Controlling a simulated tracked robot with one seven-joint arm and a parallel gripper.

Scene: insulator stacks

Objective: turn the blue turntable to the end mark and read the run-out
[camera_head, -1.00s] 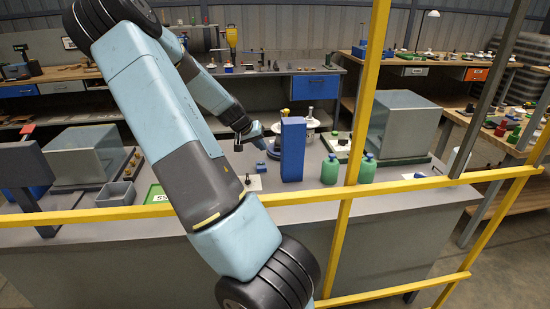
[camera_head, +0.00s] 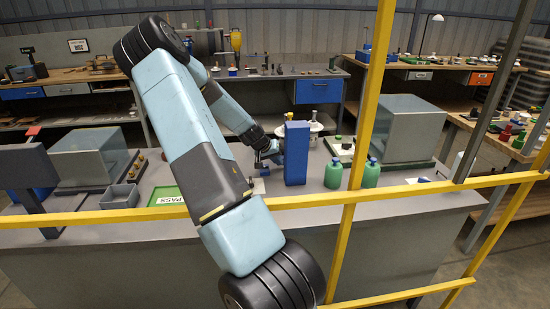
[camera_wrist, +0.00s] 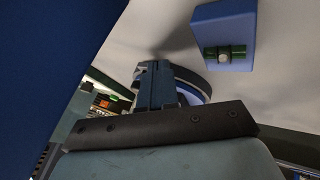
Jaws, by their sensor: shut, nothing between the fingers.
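My gripper (camera_head: 268,157) is at the bench, just left of an upright blue post (camera_head: 297,153). In the wrist view its fingers (camera_wrist: 156,84) are together with nothing between them. A round disc with a blue lower part (camera_wrist: 194,84), seemingly the turntable, shows right beside and behind the fingers; I cannot tell whether they touch it. In the head view the turntable is mostly hidden by the post and my arm. In the wrist view a blue block (camera_wrist: 226,22) with a green vial stands apart from the fingers. The end mark and any run-out reading cannot be made out.
Two green bottles (camera_head: 333,176) stand right of the post. A clear-covered box (camera_head: 412,128) is farther right, another (camera_head: 88,158) at left. A grey bin (camera_head: 119,196) and green PASS tray (camera_head: 167,197) lie at left. A yellow rail (camera_head: 420,188) crosses in front.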

